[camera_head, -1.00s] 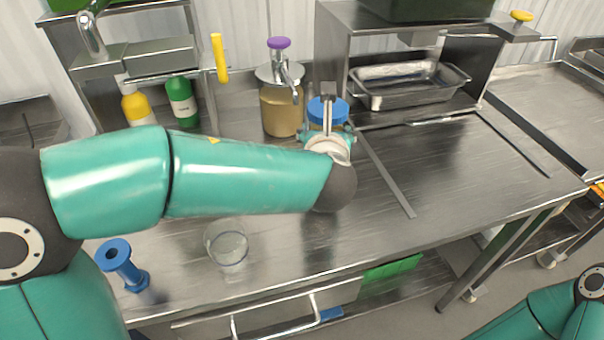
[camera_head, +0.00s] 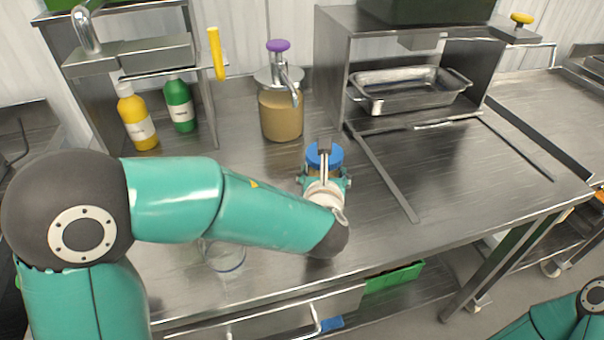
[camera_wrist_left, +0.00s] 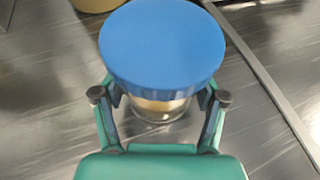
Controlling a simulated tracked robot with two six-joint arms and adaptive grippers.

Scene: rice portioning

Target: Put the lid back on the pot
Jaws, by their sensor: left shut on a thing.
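A small clear jar (camera_wrist_left: 160,109) with pale brown contents shows under a round blue lid (camera_head: 324,155). The lid fills the upper middle of the left wrist view (camera_wrist_left: 162,45) and sits over the jar's top; I cannot tell whether it is fully seated. My left gripper (camera_head: 325,180) is shut around the jar just under the lid, with one finger on each side in the left wrist view (camera_wrist_left: 160,97). The lid hides the fingertips. I cannot tell whether the jar touches the table. My right gripper is not in view.
A pump jar with a purple knob (camera_head: 281,112) stands behind the held jar. Yellow (camera_head: 137,118) and green (camera_head: 180,105) bottles stand back left. A clear glass (camera_head: 226,258) is partly behind my left arm. A metal tray (camera_head: 409,91) is back right. The right tabletop (camera_head: 460,170) is mostly clear.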

